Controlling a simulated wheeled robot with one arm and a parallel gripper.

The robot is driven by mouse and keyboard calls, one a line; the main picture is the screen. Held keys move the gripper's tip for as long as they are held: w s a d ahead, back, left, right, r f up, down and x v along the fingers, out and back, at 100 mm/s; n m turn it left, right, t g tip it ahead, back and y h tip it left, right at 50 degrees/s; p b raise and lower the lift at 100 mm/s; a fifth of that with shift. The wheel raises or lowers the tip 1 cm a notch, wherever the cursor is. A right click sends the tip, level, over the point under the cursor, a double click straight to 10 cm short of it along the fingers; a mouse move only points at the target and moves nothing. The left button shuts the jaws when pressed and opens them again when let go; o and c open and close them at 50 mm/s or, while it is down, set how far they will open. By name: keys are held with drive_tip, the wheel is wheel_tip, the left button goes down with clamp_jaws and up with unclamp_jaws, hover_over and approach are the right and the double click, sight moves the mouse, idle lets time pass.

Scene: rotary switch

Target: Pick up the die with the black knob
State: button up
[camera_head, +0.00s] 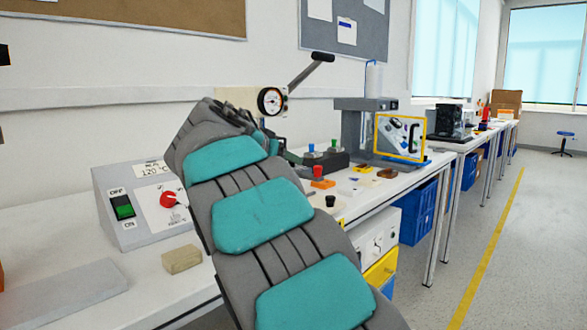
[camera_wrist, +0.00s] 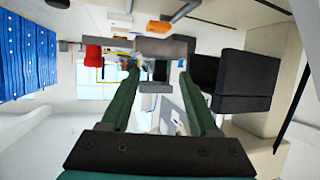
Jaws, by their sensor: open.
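A small black knob (camera_head: 330,201) stands on the bench just right of my arm in the head view. Its die body is too small or pale to make out. My gripper shows in the wrist view with two green fingers (camera_wrist: 158,72) spread apart, nothing visibly held between them. In the head view the gripper is mostly hidden behind my grey and teal arm. A dark block shows beyond the fingers in the wrist view, and I cannot tell whether it is the die.
A control box (camera_head: 140,207) with a green switch and red dial stands at left, a tan block (camera_head: 181,259) before it. A dial gauge (camera_head: 270,101) and a grey press stand at the back. Blue bins (camera_head: 418,212) sit under the bench. The floor at right is open.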

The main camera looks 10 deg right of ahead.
drive_tip(key=shift+x, duration=1.1)
drive_tip(key=shift+c, duration=0.3)
clamp_jaws()
